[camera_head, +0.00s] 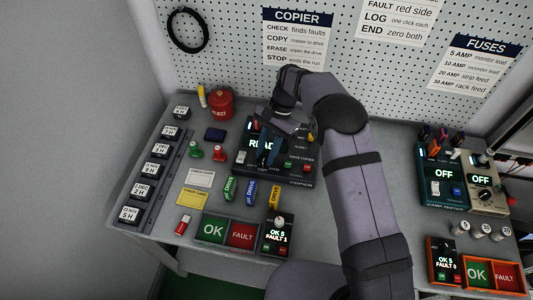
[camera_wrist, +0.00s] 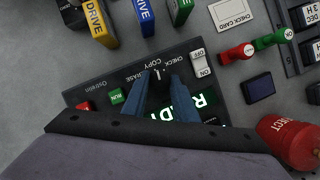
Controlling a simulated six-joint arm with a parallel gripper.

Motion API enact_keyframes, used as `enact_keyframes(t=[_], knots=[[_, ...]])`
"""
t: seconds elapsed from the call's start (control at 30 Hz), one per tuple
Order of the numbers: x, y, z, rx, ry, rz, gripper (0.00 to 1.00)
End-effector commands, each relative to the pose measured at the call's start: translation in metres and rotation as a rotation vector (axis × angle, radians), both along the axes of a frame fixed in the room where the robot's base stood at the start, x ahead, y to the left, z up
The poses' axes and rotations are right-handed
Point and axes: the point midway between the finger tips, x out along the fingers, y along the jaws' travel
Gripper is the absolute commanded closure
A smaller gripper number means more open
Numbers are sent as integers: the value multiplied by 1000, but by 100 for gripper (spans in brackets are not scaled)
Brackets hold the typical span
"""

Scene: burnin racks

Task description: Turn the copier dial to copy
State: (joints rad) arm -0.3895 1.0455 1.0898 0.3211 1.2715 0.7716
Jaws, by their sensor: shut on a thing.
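The copier (camera_head: 297,177) is a dark box on the bench with a lit green display, partly covered by my gripper (camera_head: 268,155). In the wrist view the copier's panel (camera_wrist: 95,92) shows upside down, with CHECK, COPY and ERASE printed around a black dial (camera_wrist: 158,88). My gripper (camera_wrist: 160,95) has its blue fingers on either side of the dial and is shut on it. A small white mark on the dial's edge faces roughly the COPY word; the exact setting is hard to tell. In the head view the dial is hidden by my gripper.
A red reject pot (camera_head: 220,105) stands beyond the copier's left side. Coloured drives (camera_head: 250,191) lie in front. An OK/FAULT tray (camera_head: 226,230) sits at the front edge.

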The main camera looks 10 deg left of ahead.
Motion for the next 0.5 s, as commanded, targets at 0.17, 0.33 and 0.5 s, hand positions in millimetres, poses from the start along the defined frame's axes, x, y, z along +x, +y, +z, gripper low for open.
enact_keyframes(t=[0.17,0.33,0.5], knots=[[1,1,0,2,-1,78,96],[1,1,1,1,-2,116,96],[1,1,1,1,-2,127,96]])
